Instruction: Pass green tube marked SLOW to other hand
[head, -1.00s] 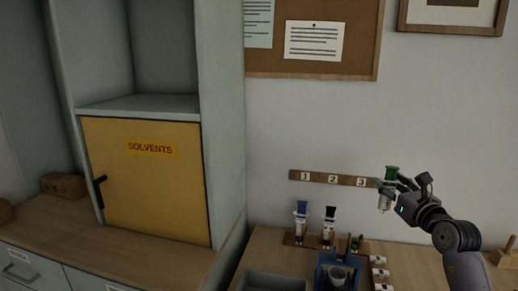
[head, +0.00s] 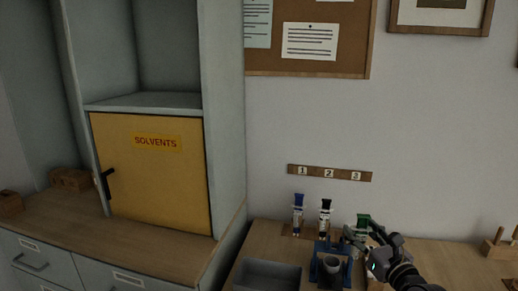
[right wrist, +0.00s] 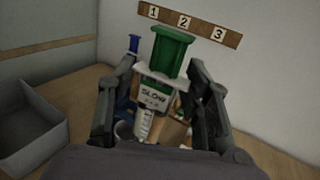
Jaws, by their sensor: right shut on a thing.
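The green tube marked SLOW (right wrist: 154,92) has a green cap and a pale label, and it is upright between the fingers in the right wrist view. Its green cap also shows in the head view (head: 363,219). My right gripper (right wrist: 160,95) is shut on it, low over the bench at the right; it shows in the head view (head: 362,236) in front of the wall. The tube's lower part is partly hidden in the head view. My left gripper is in neither view.
A blue-capped tube (head: 298,213) and a black-capped tube (head: 325,215) stand upright left of my right gripper. A blue stand with a grey cup (head: 333,268) and a grey tray (head: 270,276) are in front. A numbered strip (head: 329,173) is on the wall. A yellow SOLVENTS cabinet (head: 155,185) stands left.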

